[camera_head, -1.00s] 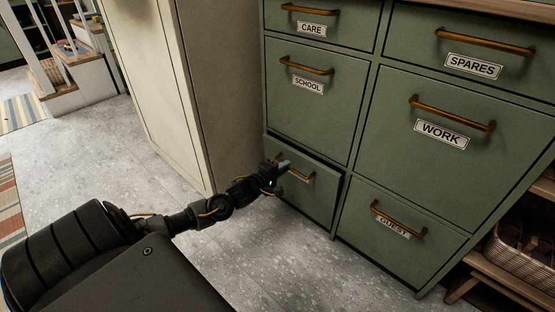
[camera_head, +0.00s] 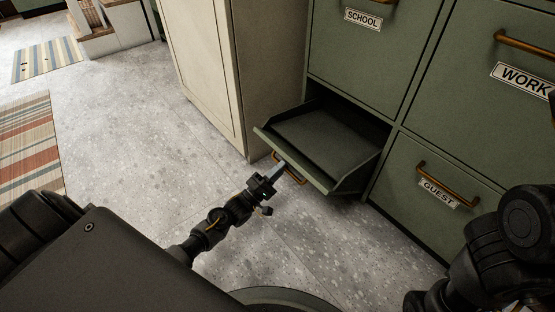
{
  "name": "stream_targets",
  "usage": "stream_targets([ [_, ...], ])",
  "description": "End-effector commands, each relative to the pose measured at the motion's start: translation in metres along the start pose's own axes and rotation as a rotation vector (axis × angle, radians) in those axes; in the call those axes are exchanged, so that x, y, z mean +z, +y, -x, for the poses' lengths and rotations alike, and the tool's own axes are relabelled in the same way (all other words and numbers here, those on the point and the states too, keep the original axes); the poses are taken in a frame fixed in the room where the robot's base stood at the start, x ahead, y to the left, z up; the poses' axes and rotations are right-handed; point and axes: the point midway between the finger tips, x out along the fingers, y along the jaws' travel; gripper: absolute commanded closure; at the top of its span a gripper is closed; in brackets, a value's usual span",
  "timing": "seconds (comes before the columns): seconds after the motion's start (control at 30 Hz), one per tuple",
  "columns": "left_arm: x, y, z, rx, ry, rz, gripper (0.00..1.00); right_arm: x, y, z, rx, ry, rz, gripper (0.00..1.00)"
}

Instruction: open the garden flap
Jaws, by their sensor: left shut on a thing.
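The flap (camera_head: 318,137) at the lower left of the green cabinet is tilted outward, its top edge away from the cabinet front. Its dark inside shows, and I see nothing in it. Its label is hidden, so I cannot read its name. My left gripper (camera_head: 277,173) is at the flap's outer face, shut on its bronze handle (camera_head: 303,179), which is partly hidden by the flap edge and the fingers. My right arm shows at the lower right, but its gripper is out of view.
The GUEST front (camera_head: 418,192) beside the flap is shut, as are the SCHOOL front (camera_head: 362,50) above and the WORK front (camera_head: 495,90). A cream cabinet (camera_head: 205,65) stands close on the left. The grey floor (camera_head: 150,150) is clear; a striped rug (camera_head: 32,150) lies far left.

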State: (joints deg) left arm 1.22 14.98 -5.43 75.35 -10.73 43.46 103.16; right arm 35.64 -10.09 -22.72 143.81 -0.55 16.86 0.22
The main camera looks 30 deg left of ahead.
Motion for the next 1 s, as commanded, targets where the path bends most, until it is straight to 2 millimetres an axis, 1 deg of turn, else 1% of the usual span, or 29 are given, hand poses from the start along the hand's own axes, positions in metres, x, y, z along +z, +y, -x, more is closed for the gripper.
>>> stream_targets([
  [0.03,0.001,-0.011,0.009,-0.012,0.002,0.004,1.0,-0.002,0.0,0.005,0.001,0.0,0.0,1.0],
  [0.2,0.001,-0.025,0.025,-0.017,0.002,0.005,1.0,-0.004,0.0,0.011,0.003,0.001,0.001,1.0],
  [0.3,0.001,-0.03,0.03,-0.017,0.001,0.004,1.0,-0.004,0.0,0.013,0.004,0.001,0.001,1.0],
  [0.53,0.002,-0.035,0.036,-0.016,0.001,0.006,1.0,-0.005,0.0,0.015,0.006,0.002,0.001,1.0],
  [0.9,0.002,-0.034,0.035,-0.012,0.0,0.006,1.0,-0.005,0.0,0.015,0.006,0.001,0.001,1.0],
  [0.93,0.002,-0.034,0.035,-0.013,0.0,0.006,0.85,-0.005,0.0,0.015,0.006,0.001,0.001,1.0],
  [1.0,0.002,-0.034,0.036,-0.011,0.001,0.005,0.76,-0.005,0.0,0.015,0.006,0.001,0.001,1.0],
])
